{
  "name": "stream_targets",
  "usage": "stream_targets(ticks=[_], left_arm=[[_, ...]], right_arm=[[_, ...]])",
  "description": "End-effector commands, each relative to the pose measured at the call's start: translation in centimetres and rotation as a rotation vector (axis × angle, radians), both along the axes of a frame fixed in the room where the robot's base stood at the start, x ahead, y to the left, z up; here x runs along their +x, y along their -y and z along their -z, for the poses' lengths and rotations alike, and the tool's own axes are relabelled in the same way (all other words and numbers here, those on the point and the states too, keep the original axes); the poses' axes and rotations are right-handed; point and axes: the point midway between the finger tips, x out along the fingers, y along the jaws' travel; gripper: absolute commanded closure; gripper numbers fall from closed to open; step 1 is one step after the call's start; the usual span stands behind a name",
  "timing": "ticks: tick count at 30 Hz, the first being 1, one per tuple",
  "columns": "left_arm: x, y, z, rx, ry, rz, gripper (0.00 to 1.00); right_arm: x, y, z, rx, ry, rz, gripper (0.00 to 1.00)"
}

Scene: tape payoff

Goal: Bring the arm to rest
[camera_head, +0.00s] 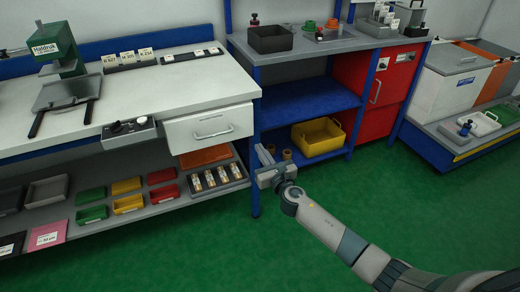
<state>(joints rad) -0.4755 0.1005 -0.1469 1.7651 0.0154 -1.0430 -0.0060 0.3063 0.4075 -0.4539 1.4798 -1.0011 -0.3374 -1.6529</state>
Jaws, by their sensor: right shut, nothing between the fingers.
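My right arm reaches in from the lower right over the green floor. Its gripper (264,157) is shut and empty. It is in front of the blue post at the right end of the workbench, near the lower blue shelf, and I cannot tell whether it touches anything. My left gripper does not show.
The white workbench (150,95) carries a green press (58,50). Its lower shelf (120,218) holds several coloured bins. A yellow bin (318,138) sits on the blue shelving beside a red cabinet (385,80). Green floor (200,255) is clear in front.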

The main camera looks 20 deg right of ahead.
Motion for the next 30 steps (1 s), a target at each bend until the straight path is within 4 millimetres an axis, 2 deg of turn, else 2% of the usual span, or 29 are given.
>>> stream_targets(ticks=[11, 14, 16, 20, 23, 26, 30], left_arm=[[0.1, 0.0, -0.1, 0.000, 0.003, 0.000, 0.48], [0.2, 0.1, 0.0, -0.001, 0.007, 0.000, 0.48], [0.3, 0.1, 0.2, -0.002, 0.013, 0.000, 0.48], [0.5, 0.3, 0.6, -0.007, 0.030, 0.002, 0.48], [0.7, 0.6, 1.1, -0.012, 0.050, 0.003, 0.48], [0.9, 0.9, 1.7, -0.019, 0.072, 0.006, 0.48], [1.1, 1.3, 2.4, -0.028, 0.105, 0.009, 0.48]], right_arm=[[-0.1, 0.0, 0.2, 0.012, -0.005, 0.001, 1.00], [-0.6, 0.0, 1.3, 0.068, -0.030, 0.007, 1.00], [-1.3, -0.1, 2.8, 0.144, -0.062, 0.016, 1.00], [-3.6, -0.2, 7.3, 0.373, -0.158, 0.056, 1.00], [-6.5, -0.5, 11.8, 0.617, -0.251, 0.115, 1.00], [-10.3, -0.9, 16.7, 0.889, -0.345, 0.207, 1.00], [-16.4, -1.8, 23.2, 1.267, -0.454, 0.376, 1.00]])
